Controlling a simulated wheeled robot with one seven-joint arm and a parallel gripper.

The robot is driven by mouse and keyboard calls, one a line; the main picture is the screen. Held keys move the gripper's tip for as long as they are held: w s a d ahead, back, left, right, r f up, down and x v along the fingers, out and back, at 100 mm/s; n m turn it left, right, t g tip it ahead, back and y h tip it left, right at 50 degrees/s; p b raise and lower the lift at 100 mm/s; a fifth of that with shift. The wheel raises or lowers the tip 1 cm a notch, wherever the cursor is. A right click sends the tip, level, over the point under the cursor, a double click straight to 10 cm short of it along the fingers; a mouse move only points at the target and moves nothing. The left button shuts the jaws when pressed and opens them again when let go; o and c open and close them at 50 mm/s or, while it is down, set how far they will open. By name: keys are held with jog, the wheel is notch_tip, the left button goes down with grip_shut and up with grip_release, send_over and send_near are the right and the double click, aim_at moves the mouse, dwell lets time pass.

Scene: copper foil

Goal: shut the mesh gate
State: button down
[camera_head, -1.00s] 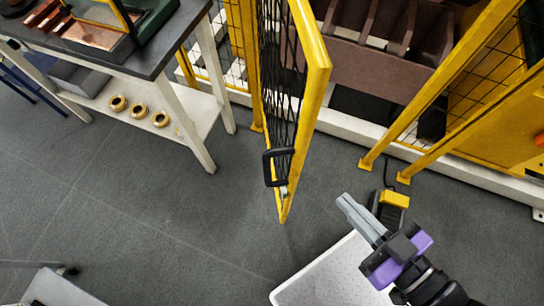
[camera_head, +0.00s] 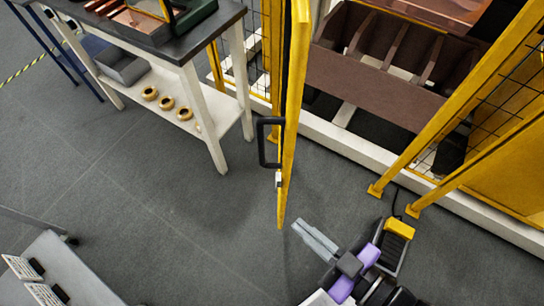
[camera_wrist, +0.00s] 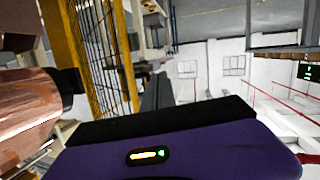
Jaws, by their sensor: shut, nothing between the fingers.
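The yellow-framed mesh gate (camera_head: 293,110) stands open in the head view, swung out from the fence and seen nearly edge-on. Its black handle (camera_head: 262,142) is on the gate's left face. My gripper (camera_head: 315,236) is shut and empty, just right of the gate's lower free end; I cannot tell whether it touches the gate. In the wrist view, yellow framing and mesh (camera_wrist: 95,60) show at the left; I cannot tell which panel this is. The gripper's fingers (camera_wrist: 157,92) point up the middle there.
A workbench (camera_head: 190,45) with brass rings on its lower shelf stands left of the gate. A black and yellow pedal (camera_head: 398,232) lies on the floor right of my gripper. A brown bin rack (camera_head: 380,70) is behind the gateway. A grey cart (camera_head: 60,270) is at lower left.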

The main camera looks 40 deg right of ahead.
jog(key=w+a+f+n+g+h+b, duration=0.1)
jog(key=w+a+f+n+b, duration=0.1)
jog(key=w+a+f+n, duration=0.45)
jog(key=w+a+f+n+g+h+b, duration=0.1)
jog(key=w+a+f+g+b, duration=0.15)
jog(key=w+f, duration=0.8)
jog(key=w+t+h+b, duration=0.1)
jog(key=w+h, duration=0.3)
jog(key=h, duration=0.1)
jog(key=s+d+r+m+g+h, duration=0.1)
jog(key=s+d+r+m+h, duration=0.15)
jog(key=d+r+h, duration=0.55)
jog(key=w+d+f+h, duration=0.1)
jog(key=w+d, duration=0.3)
jog(key=d, duration=0.5)
jog(key=shift+w+d+f, duration=0.2)
jog(key=shift+w+d, duration=0.05)
